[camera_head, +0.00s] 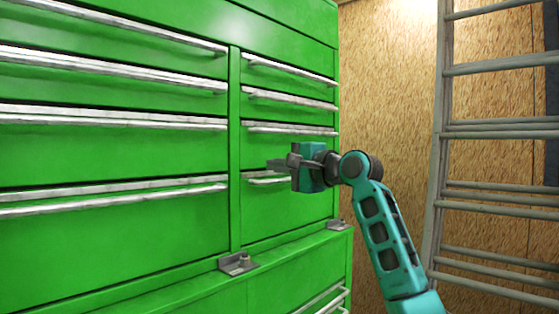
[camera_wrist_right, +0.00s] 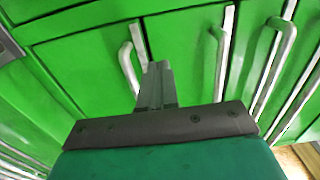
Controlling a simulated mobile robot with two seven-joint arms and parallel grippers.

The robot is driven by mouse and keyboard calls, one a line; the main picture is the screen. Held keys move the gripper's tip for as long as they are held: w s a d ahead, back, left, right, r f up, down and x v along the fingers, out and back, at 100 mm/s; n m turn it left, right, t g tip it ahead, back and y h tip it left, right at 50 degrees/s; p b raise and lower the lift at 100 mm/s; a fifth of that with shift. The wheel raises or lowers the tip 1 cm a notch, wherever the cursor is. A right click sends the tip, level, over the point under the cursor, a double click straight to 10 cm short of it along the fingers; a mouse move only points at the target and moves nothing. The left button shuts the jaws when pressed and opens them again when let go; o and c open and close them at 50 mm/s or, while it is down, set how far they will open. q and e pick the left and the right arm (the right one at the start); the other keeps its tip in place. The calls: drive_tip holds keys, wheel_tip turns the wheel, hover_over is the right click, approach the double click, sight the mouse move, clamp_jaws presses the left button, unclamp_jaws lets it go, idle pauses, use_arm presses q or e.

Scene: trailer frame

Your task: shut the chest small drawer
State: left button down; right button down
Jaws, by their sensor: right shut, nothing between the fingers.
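The green chest (camera_head: 285,215) has wide drawers on the left and a column of small drawers on the right, with silver bar handles. My right gripper (camera_head: 274,163) is shut and empty in front of the small drawers, close to the handle (camera_head: 262,180) of the lowest one in that column. In the right wrist view the shut fingers (camera_wrist_right: 157,80) point at the green fronts, just beside a bar handle (camera_wrist_right: 128,68). I cannot tell whether they touch. The small drawer fronts look nearly flush; the gripper partly hides the lowest handle. My left gripper is not in view.
A grey ladder (camera_head: 443,130) leans at the right against a wood-chip wall (camera_head: 390,80). Small metal brackets (camera_head: 238,263) sit on the ledge below the upper drawers. There is free room between the chest and the ladder.

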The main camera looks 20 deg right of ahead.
drive_tip(key=b+v, duration=0.2)
drive_tip(key=v, duration=0.8)
drive_tip(key=a+f+n+g+h, duration=0.1)
drive_tip(key=a+f+n+h, duration=0.15)
drive_tip(key=f, duration=1.55)
drive_tip(key=a+f+n+g+h, duration=0.1)
drive_tip(key=a+f+n+g, duration=0.15)
drive_tip(key=f, duration=1.65)
drive_tip(key=s+a+f+n, duration=0.2)
drive_tip(key=s+f+n, duration=0.1)
drive_tip(key=s+f, duration=0.5)
drive_tip(key=s+a+f+n+g+h, duration=0.1)
drive_tip(key=s+a+f+n, duration=0.2)
drive_tip(key=s+f, duration=0.5)
drive_tip(key=s+a+f+n+g, duration=0.1)
drive_tip(key=s+a+f+n, duration=0.2)
drive_tip(key=s+f+n, duration=0.2)
drive_tip(key=s+f, duration=0.3)
drive_tip(key=s, duration=0.1)
drive_tip(key=shift+a, duration=0.25)
drive_tip(key=shift+s+f, duration=0.15)
